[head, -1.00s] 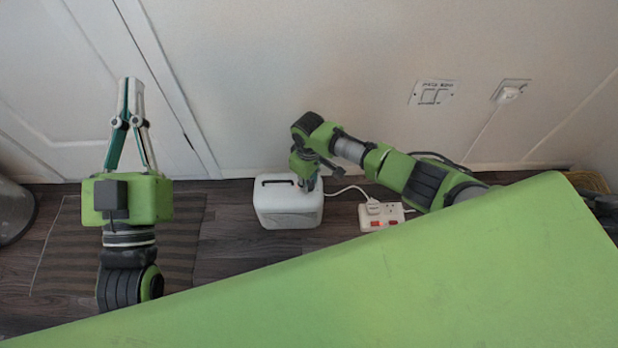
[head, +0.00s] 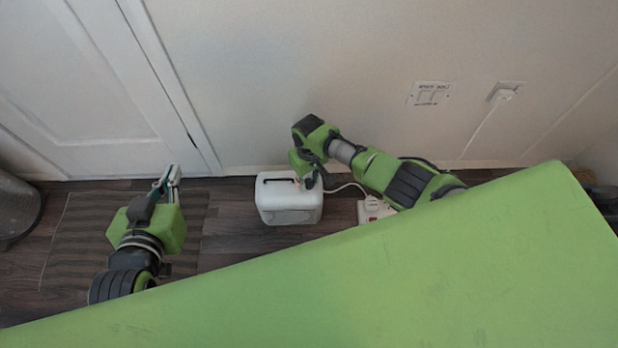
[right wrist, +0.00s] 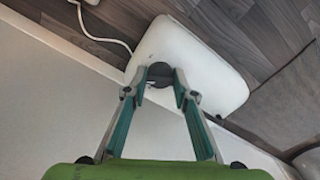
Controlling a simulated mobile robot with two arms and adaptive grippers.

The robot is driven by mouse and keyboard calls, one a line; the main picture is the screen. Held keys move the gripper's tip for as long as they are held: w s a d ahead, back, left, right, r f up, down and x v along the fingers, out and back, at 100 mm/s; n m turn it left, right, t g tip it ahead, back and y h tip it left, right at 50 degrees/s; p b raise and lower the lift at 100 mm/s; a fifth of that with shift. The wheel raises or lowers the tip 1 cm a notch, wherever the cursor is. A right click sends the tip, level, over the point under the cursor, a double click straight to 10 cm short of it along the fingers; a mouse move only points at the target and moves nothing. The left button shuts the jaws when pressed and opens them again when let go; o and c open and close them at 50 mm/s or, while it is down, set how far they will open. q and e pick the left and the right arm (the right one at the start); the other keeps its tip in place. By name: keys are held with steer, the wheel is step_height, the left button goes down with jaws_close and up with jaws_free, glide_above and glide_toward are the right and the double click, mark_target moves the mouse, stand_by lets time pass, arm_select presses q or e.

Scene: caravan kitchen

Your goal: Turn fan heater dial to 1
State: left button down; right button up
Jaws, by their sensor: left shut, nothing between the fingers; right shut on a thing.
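The fan heater (head: 290,205) is a white box with a dark handle slot on top, standing on the floor by the wall. It also fills the upper middle of the right wrist view (right wrist: 210,60). My right gripper (right wrist: 160,77) is shut on the heater's dark round dial (right wrist: 160,70), a finger on either side. The dial's markings cannot be read. In the head view my right gripper (head: 310,182) is at the heater's top right and mostly hidden by its own arm. My left gripper (head: 171,172) is shut and empty above the striped mat, left of the heater.
A white power strip (head: 370,212) lies right of the heater, partly behind my right arm, with a white cable running to it. A striped mat (head: 75,240) lies at left. A wall socket (head: 505,92) and switch plate (head: 430,94) are on the wall. A dark bin (head: 15,212) stands far left.

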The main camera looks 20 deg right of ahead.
mark_target(308, 181)
steer(key=shift+a, duration=0.15)
steer(key=o, duration=1.1)
step_height(308, 181, up, 12)
steer(key=shift+r, duration=0.1)
stand_by(0.5)
